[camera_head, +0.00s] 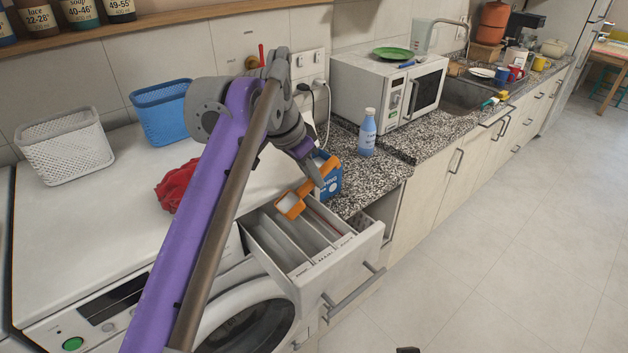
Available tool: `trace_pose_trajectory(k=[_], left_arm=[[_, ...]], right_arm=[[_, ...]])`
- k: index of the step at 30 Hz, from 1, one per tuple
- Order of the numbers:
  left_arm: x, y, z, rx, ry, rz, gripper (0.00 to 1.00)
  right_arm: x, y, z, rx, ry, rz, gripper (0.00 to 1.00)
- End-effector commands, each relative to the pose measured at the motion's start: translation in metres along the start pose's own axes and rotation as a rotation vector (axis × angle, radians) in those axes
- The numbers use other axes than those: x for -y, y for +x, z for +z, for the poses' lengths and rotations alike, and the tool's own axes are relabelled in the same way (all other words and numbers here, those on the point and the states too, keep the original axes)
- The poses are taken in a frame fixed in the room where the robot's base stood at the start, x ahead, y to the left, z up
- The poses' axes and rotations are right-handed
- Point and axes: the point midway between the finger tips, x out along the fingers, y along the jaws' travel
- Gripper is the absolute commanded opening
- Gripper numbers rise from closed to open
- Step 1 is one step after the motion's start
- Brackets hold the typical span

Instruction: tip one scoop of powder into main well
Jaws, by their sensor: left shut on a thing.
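My left gripper (320,173) is shut on the handle of an orange scoop (291,206). The scoop's bowl shows white powder inside and is held above the back part of the open detergent drawer (341,266). The drawer has several long compartments, with small labels along the front that are too small to read. Which compartment lies under the scoop, I cannot tell for sure. A blue box (335,184) with white lettering stands on the counter, partly hidden behind the gripper.
The drawer juts from the white washing machine (100,255). A red cloth (174,187), a white basket (66,146) and a blue basket (160,112) sit on the machine top. A blue bottle (367,134) and a microwave (388,87) stand on the speckled counter. The floor at right is clear.

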Motion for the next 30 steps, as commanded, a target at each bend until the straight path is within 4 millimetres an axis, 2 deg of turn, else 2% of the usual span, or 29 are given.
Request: trace_pose_trajectory(k=[23,30], left_arm=[[0.000,-0.019,0.007,-0.263,-0.002,-0.002,0.00],[0.000,-0.025,0.014,-0.379,-0.003,-0.003,0.00]], right_arm=[[0.000,0.038,0.031,0.021,0.000,0.000,0.50],[0.000,0.050,0.040,0.026,0.000,0.000,0.50]])
